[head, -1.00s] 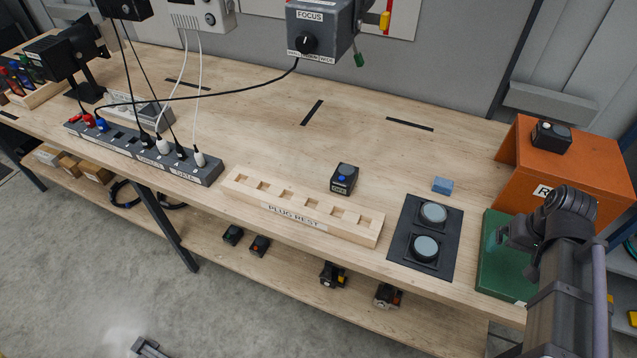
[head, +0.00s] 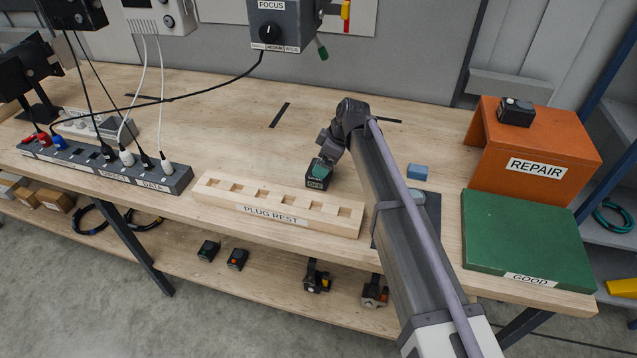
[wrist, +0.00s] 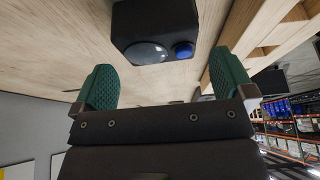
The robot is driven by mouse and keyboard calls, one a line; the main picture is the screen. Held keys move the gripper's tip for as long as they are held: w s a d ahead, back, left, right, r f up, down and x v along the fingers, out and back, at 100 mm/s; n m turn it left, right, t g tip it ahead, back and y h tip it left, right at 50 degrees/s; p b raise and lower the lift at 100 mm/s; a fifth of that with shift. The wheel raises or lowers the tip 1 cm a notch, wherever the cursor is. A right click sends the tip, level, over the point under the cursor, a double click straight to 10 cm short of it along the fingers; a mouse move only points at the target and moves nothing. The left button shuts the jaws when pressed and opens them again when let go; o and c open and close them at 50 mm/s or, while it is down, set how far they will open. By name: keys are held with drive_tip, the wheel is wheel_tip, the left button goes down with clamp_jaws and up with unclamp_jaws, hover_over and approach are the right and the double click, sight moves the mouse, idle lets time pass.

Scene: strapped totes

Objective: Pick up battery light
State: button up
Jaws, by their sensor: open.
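I cannot tell whether a finger touches the light.
My arm hides most of the dark button panel (head: 433,205).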

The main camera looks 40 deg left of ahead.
drive_tip(key=b+x, duration=0.4)
drive_tip(key=x, duration=0.1)
drive_tip(key=shift+w+d+b, duration=0.1)
drive_tip(key=shift+w+b, duration=0.1)
drive_tip(key=shift+b, duration=0.15)
drive_tip(key=shift+s+f, duration=0.1)
drive_tip(key=shift+f, duration=0.1)
drive_tip(key=shift+r, duration=0.3)
drive_tip(key=c, duration=0.9)
